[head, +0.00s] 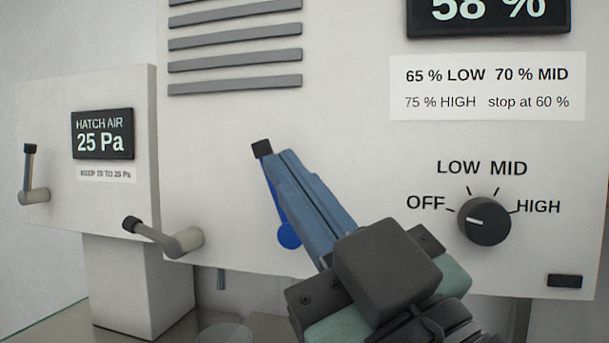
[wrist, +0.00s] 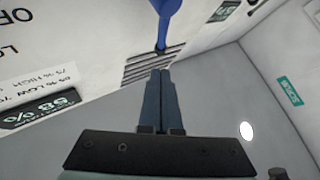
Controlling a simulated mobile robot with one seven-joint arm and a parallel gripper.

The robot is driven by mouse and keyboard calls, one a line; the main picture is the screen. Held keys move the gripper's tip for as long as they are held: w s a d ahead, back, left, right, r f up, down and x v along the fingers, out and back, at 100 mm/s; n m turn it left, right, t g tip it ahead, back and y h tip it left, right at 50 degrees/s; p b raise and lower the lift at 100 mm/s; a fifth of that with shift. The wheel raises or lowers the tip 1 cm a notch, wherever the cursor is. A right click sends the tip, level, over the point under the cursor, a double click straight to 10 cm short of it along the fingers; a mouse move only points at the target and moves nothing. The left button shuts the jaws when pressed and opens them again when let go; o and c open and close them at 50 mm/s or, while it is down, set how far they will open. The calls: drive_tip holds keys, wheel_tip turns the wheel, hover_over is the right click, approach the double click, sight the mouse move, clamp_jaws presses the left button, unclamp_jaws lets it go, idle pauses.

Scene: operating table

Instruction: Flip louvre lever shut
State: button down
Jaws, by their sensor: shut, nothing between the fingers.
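The louvre lever is blue with a round hub (head: 289,236) low on the white panel and a black tip (head: 262,148) pointing up and slightly left. My gripper (head: 276,158) crosses in front of it and hides much of its arm. My gripper is shut and empty, its fingertips just right of the black tip. In the wrist view the blue lever (wrist: 166,8) comes down from the top edge, ahead of my shut fingertips (wrist: 161,74). I cannot tell if they touch. Grey louvre slats (head: 235,44) lie above the lever; they also show in the wrist view (wrist: 150,62).
A black dial (head: 484,221) marked OFF, LOW, MID, HIGH sits to the right, its white mark toward OFF. A display (head: 488,12) reads 58 %. At left are a HATCH AIR display (head: 103,134) reading 25 Pa and two grey levers with black ends (head: 184,241) (head: 36,195).

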sight(271, 189)
drive_tip(key=w, duration=0.2)
drive_tip(key=w+f, duration=0.1)
drive_tip(key=shift+a+p, duration=0.3)
drive_tip(key=shift+p, duration=0.05)
drive_tip(key=shift+w+a+f+n+g+y+b, duration=0.2)
drive_tip(key=shift+w+a+n+g+y+b, duration=0.15)
drive_tip(key=shift+n+g+b, duration=0.4)
drive_tip(key=shift+a, duration=0.15)
drive_tip(key=shift+a+r, duration=0.1)
drive_tip(key=shift+r, duration=0.05)
